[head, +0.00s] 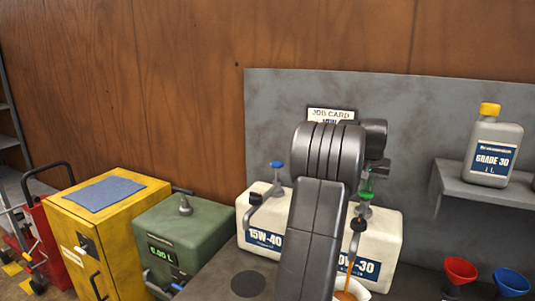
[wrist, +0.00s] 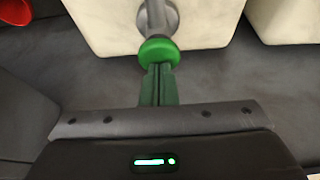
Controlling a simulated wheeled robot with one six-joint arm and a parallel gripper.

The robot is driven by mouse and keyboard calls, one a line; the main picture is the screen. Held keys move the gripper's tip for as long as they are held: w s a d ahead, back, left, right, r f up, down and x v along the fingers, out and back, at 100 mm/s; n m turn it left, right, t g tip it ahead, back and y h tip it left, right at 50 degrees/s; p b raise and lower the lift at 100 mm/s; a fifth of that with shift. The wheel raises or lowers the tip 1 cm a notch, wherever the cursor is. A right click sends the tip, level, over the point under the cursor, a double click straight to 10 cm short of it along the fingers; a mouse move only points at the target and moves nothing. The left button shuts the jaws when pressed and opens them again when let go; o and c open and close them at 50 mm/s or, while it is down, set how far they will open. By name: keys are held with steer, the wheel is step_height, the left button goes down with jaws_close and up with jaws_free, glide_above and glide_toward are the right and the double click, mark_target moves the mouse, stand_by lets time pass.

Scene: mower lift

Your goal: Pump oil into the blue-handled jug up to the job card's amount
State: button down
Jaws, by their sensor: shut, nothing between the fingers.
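The green-topped pump (head: 365,196) stands on the white 10W-30 container, whose label (head: 358,267) is partly hidden by my arm. Its green knob (wrist: 159,51) shows in the wrist view, right at the tips of my gripper (wrist: 158,70). My gripper is shut and empty, its fingertips apparently against the knob. Below the pump spout, an orange-brown streak of oil (head: 346,292) shows at a pale jug (head: 359,287), cut off by the frame's bottom edge. The jug's handle colour cannot be seen. The job card (head: 330,113) is mostly hidden behind my arm, its amount unreadable.
A 15W-40 container (head: 262,239) with a blue-topped pump (head: 277,165) stands to the left. A green box (head: 185,228) has a lit litre readout (head: 162,252). A Grade 30 bottle (head: 492,148) sits on a shelf. Red (head: 460,270) and blue (head: 511,281) funnels are at right.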

steer(key=shift+f, duration=0.3)
steer(key=shift+r, duration=0.2)
steer(key=shift+r+p, duration=1.65)
steer(key=shift+r, duration=1.35)
step_height(320, 180, up, 6)
steer(key=shift+f, duration=3.55)
